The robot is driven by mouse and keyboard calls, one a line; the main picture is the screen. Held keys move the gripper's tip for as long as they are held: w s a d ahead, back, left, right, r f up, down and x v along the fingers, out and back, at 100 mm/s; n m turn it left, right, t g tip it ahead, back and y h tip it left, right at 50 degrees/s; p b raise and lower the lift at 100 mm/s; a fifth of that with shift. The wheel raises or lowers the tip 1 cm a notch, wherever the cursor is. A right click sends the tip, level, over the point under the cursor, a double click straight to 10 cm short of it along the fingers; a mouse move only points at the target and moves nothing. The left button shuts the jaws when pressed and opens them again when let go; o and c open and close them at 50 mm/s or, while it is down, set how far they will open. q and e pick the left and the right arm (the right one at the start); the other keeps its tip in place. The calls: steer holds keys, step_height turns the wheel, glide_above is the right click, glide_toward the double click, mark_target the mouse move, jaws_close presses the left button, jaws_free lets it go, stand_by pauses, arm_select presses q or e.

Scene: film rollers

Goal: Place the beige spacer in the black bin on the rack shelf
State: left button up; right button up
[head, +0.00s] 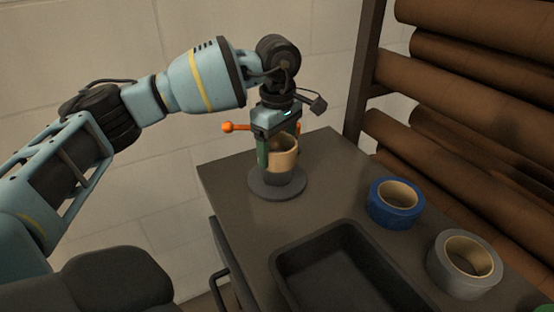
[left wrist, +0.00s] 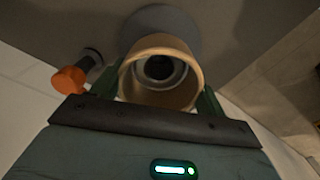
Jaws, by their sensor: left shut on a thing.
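The beige spacer (head: 284,158) is an upright ring above a grey round base (head: 261,191) on the dark shelf. My left gripper (head: 279,156) points down with its green fingers shut on the spacer's sides. In the left wrist view the spacer (left wrist: 191,88) lies between the fingers, and a dark round core shows through its opening. A darker cylinder shows just below the spacer; whether they touch is unclear. The black bin (head: 345,278) stands empty on the same shelf, nearer and to the right of the spacer. My right gripper is not in view.
A blue tape roll (head: 397,215) and a grey tape roll (head: 437,274) lie right of the bin. Brown film rolls (head: 465,88) and a dark post (head: 362,70) stand behind. An orange knob (head: 228,127) sticks out left of the gripper. Shelf between base and bin is clear.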

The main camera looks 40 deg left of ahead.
arm_select(q)
step_height(320, 180, up, 5)
stand_by(0.3)
